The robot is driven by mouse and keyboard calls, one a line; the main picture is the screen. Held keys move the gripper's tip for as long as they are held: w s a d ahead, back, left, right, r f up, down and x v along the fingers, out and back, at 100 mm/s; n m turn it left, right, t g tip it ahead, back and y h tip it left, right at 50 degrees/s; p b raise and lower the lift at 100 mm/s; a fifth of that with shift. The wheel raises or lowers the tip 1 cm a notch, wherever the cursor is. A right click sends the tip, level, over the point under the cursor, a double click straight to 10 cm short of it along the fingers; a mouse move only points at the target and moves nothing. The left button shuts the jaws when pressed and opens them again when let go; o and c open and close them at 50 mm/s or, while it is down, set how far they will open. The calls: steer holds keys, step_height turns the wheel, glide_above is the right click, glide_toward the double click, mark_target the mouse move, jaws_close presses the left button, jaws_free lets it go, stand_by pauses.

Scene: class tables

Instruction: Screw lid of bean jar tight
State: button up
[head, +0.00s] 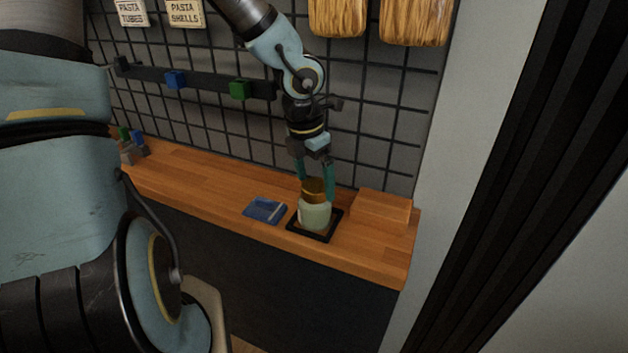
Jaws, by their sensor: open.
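The bean jar (314,215) is a pale greenish, upright jar standing on a black square mat (298,228) on the wooden counter. Its gold-brown lid (315,189) sits on top; I cannot tell how tightly it is seated. My gripper (316,184) points down from above with its teal fingers apart, one on each side of the lid. From this view I cannot tell whether the fingers touch the lid.
A blue folded cloth (265,209) lies left of the mat. A wooden block (383,207) lies to the right. A black rail with blue and green clips (239,90) runs along the wall grid behind. The counter's left middle is clear.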

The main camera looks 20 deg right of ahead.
steer(key=shift+n, duration=0.5)
steer(key=n+b, duration=0.1)
steer(key=n, duration=0.3)
steer(key=shift+t, duration=0.4)
steer(key=shift+n, duration=0.3)
steer(key=shift+s+d+f+n+y+b, duration=0.1)
steer(key=shift+n+y+b, duration=0.45)
steer(key=shift+n, duration=1.25)
steer(key=c, duration=0.9)
steer(key=shift+r+m+p, duration=0.2)
steer(key=shift+m+p, duration=0.1)
steer(key=shift+p, duration=0.05)
steer(key=shift+m+h+p, duration=0.25)
steer(key=shift+m+p, duration=0.55)
steer(key=shift+p, duration=0.2)
